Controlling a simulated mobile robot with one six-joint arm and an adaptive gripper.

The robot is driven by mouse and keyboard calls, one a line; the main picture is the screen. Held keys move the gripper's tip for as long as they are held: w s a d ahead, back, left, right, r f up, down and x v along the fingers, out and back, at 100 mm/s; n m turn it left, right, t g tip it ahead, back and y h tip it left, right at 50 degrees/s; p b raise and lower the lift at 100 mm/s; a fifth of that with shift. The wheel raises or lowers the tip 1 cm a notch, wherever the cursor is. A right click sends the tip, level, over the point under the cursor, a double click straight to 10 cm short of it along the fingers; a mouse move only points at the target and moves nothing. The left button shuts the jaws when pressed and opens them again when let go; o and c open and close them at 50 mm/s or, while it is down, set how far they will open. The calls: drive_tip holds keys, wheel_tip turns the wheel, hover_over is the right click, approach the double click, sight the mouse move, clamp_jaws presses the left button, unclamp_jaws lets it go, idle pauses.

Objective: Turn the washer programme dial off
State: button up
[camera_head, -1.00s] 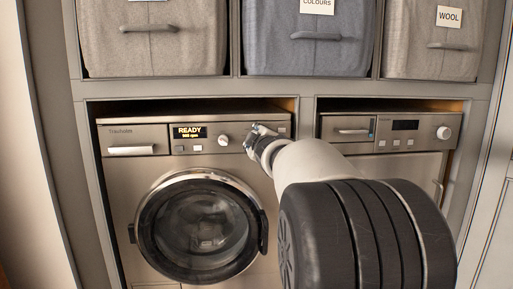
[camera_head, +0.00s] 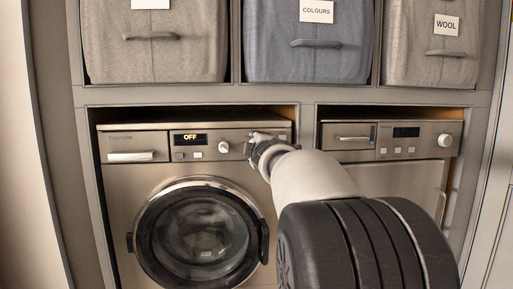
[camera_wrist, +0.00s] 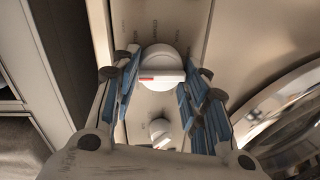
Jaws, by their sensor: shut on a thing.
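The washer (camera_head: 120,200) stands in the left bay, and its display (camera_head: 189,138) reads OFF. The programme dial (camera_wrist: 162,58) is pale and round, with a raised grip bar and a red mark at the bar's left end in the wrist view. My gripper (camera_wrist: 161,77) is shut on the dial, with a blue-padded finger on each side of the grip bar.
A smaller white knob (camera_head: 223,147) sits left of my gripper; a small knob (camera_wrist: 160,132) also shows between the fingers. The round washer door (camera_head: 148,237) is below. A second appliance (camera_head: 385,165) stands right. Fabric bins (camera_head: 150,60) fill the shelf above.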

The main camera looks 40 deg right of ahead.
drive_tip(key=shift+r, duration=0.25)
drive_tip(key=o, duration=1)
drive_tip(key=shift+f, duration=0.15)
drive_tip(key=shift+o, duration=0.2)
drive_tip(key=f+v, duration=0.1)
drive_tip(key=v, duration=1.1)
drive_tip(key=shift+r, duration=0.45)
